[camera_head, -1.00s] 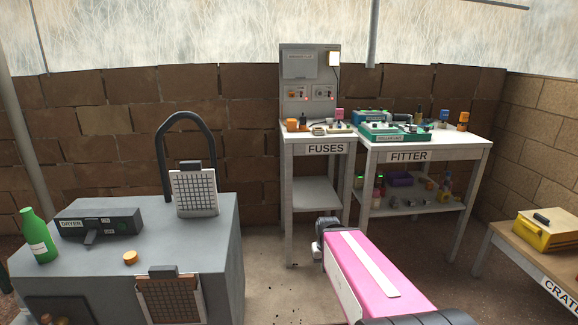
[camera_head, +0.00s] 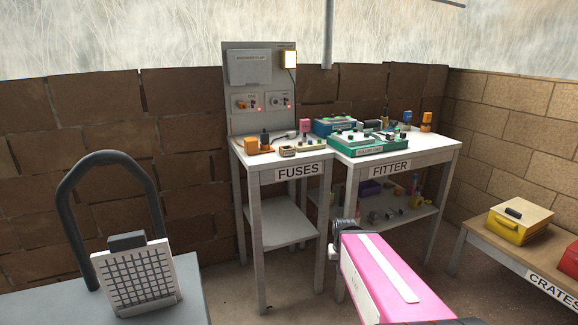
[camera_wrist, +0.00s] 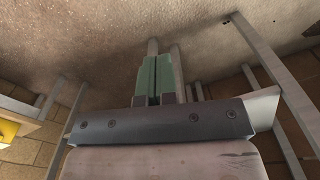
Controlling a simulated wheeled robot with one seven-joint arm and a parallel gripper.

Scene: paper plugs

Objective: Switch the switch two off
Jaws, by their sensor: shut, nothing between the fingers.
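A grey upright panel (camera_head: 258,75) stands at the back of the FUSES table. It bears two small switch units side by side, a left one (camera_head: 246,103) and a right one (camera_head: 279,100), each with a red light. Their labels and lever positions are too small to read, so I cannot tell which is switch two. My gripper shows in the wrist view (camera_wrist: 158,62), its green fingers shut together and empty, over the floor. It is well away from the panel. In the head view my pink arm hides most of it.
The FUSES table (camera_head: 283,170) carries an orange block (camera_head: 258,149) and small parts. The FITTER table (camera_head: 400,156) adjoins it, with a green device (camera_head: 370,146). A grey counter with a grid panel (camera_head: 135,277) is at lower left. The CRATES table (camera_head: 510,250) is at right.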

